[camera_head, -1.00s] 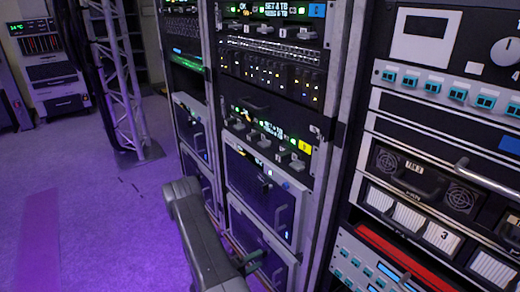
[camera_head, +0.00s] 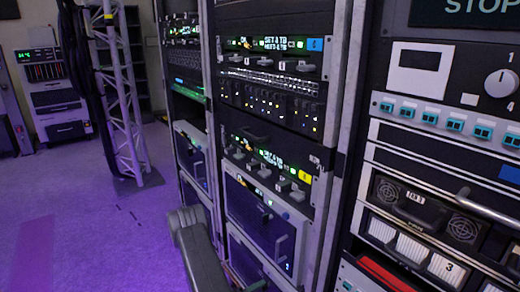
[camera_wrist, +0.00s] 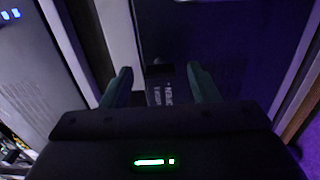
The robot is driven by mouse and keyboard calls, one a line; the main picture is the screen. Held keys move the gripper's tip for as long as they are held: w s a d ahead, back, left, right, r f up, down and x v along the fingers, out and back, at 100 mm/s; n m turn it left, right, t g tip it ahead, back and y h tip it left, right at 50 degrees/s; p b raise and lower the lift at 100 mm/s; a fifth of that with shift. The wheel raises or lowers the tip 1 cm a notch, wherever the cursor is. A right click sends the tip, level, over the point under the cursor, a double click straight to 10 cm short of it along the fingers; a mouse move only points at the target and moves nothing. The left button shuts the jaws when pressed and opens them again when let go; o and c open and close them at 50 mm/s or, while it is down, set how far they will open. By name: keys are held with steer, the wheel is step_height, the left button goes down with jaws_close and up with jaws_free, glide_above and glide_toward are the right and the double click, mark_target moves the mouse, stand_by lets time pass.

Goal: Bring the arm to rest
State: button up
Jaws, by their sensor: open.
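My gripper (camera_wrist: 160,85) shows in the wrist view with its two dark fingers apart and nothing between them. Beyond the fingers is a dark panel with small pale lettering that I cannot read fully. In the head view my grey arm (camera_head: 200,255) reaches up from the bottom edge, in front of the lower rack drawers. The gripper itself is hidden below the frame there.
A tall equipment rack (camera_head: 265,130) stands close beside the arm, with another rack (camera_head: 440,150) at right. A metal truss (camera_head: 122,100) with dark cables (camera_head: 82,70) stands back left. The purple-lit floor (camera_head: 100,235) at left is open.

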steer(key=p+v, duration=0.2)
steer(key=v, duration=1.1)
steer(key=b+x, duration=0.2)
steer(key=x, duration=1.2)
steer(key=shift+d+b, duration=0.15)
steer(key=shift+b, duration=0.15)
steer(key=shift+w+r+n+p, duration=0.1)
steer(key=shift+r+n+p, duration=0.1)
steer(key=shift+n+p, duration=0.15)
steer(key=shift+w+n+p, duration=0.1)
steer(key=shift+n+p, duration=3.65)
steer(key=shift+n, duration=2.8)
